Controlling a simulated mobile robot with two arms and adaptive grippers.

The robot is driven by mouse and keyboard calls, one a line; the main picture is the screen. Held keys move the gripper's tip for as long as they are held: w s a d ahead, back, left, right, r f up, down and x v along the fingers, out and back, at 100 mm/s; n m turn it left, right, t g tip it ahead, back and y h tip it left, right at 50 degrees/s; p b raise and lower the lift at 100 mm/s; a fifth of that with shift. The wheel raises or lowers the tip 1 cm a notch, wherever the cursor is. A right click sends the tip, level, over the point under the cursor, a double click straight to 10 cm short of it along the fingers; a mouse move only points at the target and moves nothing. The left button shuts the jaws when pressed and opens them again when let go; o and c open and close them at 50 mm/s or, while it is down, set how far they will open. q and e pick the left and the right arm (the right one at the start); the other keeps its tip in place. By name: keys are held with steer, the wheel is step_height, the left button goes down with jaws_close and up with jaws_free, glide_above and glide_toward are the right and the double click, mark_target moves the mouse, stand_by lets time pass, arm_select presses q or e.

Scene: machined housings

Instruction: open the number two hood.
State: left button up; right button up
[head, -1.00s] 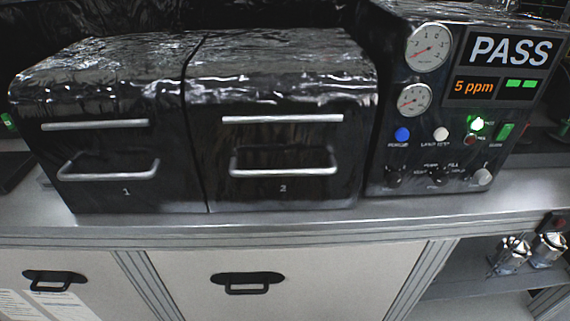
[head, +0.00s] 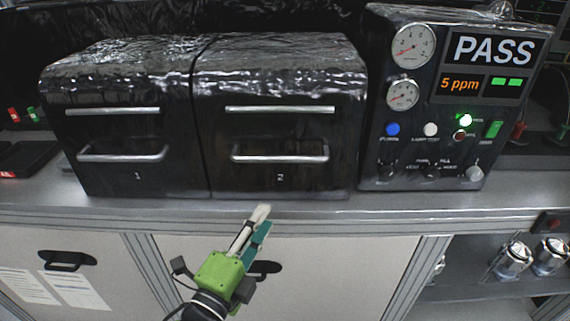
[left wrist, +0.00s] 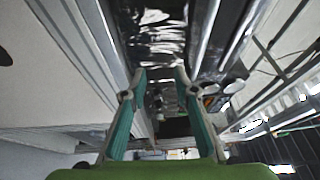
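The number two hood (head: 275,130) is the right one of two dark, glossy hoods on the bench in the head view, and it is shut. It has a bright bar handle (head: 282,158) low on its front, above the number 2. A straight metal strip runs higher up. My left gripper (head: 264,213) is in front of and below that handle, at the bench's front edge, apart from the hood. In the left wrist view my left gripper (left wrist: 159,78) has its two green fingers spread with nothing between them. My right gripper is not in view.
The number one hood (head: 130,130), also shut, stands close beside on the left. A gauge panel (head: 440,110) showing PASS and 5 ppm stands to the right. A narrow strip of bench (head: 400,208) in front is clear. Cabinet doors (head: 350,265) are below.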

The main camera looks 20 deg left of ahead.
arm_select(q)
steer(key=m+t, duration=0.1)
glide_toward(283, 161)
steer(key=s+f, duration=0.2)
steer(key=s, duration=0.1)
steer(key=r, duration=0.1)
steer(key=w+p, duration=0.1)
steer(key=w, duration=0.3)
steer(key=w+r+p, duration=0.1)
steer(key=w, duration=0.4)
steer(key=w+d+r+p, duration=0.1)
steer(key=w, duration=0.3)
steer(key=shift+w+d+r, duration=0.1)
steer(key=shift+w+r, duration=0.05)
steer(key=shift+w, duration=0.15)
jaws_close()
